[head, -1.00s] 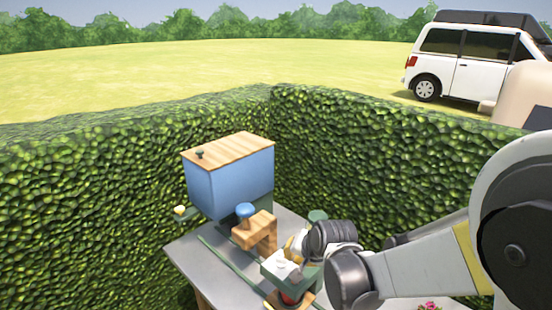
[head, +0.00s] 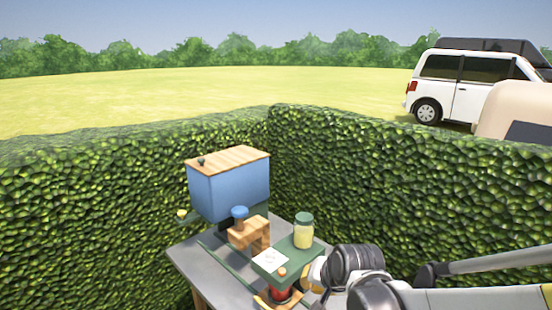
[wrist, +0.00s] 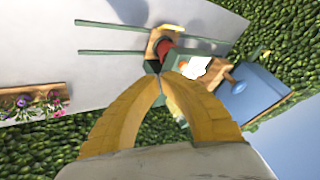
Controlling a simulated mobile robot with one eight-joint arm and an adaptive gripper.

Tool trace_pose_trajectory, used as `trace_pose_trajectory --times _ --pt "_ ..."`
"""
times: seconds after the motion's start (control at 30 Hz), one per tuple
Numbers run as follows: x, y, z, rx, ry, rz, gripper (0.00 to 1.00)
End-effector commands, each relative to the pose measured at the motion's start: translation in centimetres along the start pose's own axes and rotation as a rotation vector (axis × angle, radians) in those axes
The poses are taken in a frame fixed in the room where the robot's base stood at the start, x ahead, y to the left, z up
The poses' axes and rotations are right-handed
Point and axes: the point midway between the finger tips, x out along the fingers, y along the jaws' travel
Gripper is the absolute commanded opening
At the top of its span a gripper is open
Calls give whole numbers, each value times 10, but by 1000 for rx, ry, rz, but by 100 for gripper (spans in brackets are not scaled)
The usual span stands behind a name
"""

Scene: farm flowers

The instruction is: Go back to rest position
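My gripper (wrist: 161,75) shows in the wrist view as two yellow fingers whose tips come together, with nothing seen between them. In the head view my gripper (head: 309,277) is at the lower right, its yellow part beside the green stand (head: 290,262); its tips are hard to make out there. A jar with pale yellow contents and a green lid (head: 303,231) stands upright on the stand, apart from my gripper. A white paper (head: 270,261) lies on the stand. A red object (head: 281,295) is below it.
Hedges (head: 400,185) enclose the table. The wrist view shows a wooden flower planter (wrist: 33,103). A white van (head: 465,82) stands far off.

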Motion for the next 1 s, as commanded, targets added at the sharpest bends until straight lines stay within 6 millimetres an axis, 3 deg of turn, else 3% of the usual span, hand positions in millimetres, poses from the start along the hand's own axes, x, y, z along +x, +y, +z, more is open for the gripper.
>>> trace_pose_trajectory --times 0.27,0.6,0.8,1.0 --pt "-39 34 22 -95 19 43 0" --pt "-93 103 87 -286 38 133 0" --pt "-106 132 120 -366 40 171 0" --pt "-111 141 130 -395 39 185 0"
